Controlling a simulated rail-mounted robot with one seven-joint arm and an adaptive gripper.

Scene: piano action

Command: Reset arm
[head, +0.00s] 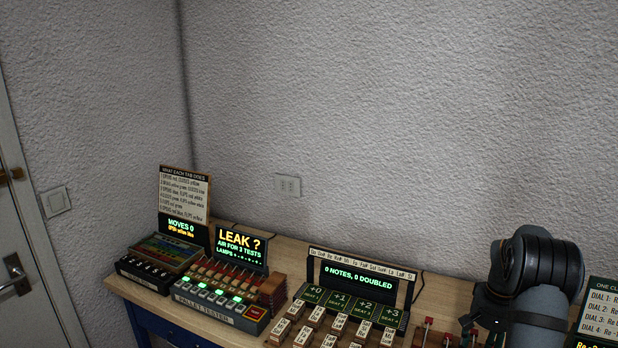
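Part of my arm, grey with a black ringed joint (540,265), rises at the lower right in the head view. It stands over the right part of the wooden bench (290,251) and hides what lies behind it. I cannot make out my gripper or its fingertips in this view.
On the bench from left stand a black tab box (160,262), a pallet tester (215,300) with a "LEAK ?" display (241,246), a note-seat board (350,305) with several labelled blocks in front, and a dial card (600,318) at right. The wall space above is clear.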

